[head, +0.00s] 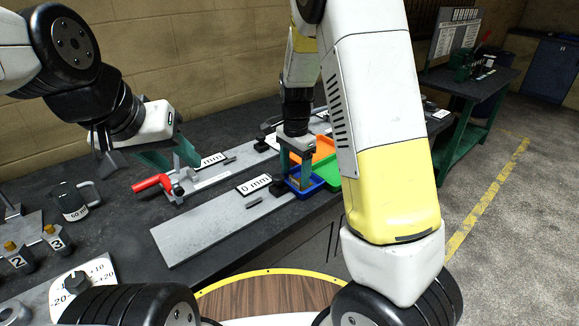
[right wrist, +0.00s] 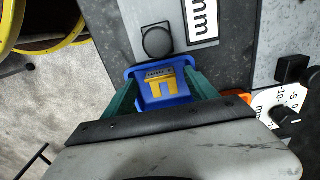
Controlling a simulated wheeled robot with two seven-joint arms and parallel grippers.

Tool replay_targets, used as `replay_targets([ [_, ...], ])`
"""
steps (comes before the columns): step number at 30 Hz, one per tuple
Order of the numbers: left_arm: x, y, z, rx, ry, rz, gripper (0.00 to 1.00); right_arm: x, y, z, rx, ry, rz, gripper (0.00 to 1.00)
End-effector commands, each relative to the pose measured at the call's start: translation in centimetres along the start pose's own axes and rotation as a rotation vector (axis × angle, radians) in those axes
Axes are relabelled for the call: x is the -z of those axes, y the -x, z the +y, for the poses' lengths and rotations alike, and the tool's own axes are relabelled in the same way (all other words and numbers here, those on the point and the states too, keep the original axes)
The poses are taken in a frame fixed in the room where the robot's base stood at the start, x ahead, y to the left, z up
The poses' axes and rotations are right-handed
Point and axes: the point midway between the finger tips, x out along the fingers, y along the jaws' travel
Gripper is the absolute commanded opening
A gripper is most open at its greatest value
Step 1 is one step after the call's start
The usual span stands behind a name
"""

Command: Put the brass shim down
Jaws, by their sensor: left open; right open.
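The brass shim (right wrist: 161,86) is a yellow, fork-shaped plate with dark marking. In the right wrist view it shows inside the small blue tray (right wrist: 132,72), between my right gripper's fingers. My right gripper (right wrist: 163,92) is open, with a green finger on each side of the shim and gaps between. In the head view the right gripper (head: 297,180) points down into the blue tray (head: 318,182); the shim is mostly hidden there. Whether the shim touches the tray floor is hard to tell. My left gripper (head: 150,162) is open and empty above the bench at the left.
Orange (head: 323,148) and green (head: 331,168) trays adjoin the blue one. A grey plate with a "0 mm" label (head: 254,184) lies before them.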

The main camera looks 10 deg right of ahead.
Motion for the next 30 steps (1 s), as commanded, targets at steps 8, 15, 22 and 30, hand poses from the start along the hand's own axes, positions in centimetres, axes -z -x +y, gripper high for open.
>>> replay_targets([
  [8,0.0,0.0,0.0,0.000,0.000,0.000,0.44,0.0,6.2,-0.1,0.005,0.001,0.001,0.67],
  [15,0.0,0.0,0.0,0.000,0.000,0.000,0.44,0.0,8.9,0.0,0.002,0.002,0.001,0.67],
  [22,0.0,0.0,0.0,0.000,0.000,0.000,0.44,-0.3,11.7,2.5,0.081,0.103,-0.038,0.67],
  [30,0.0,0.0,0.0,0.000,0.000,0.000,0.44,-2.4,17.1,9.4,0.300,0.431,-0.011,0.67],
])
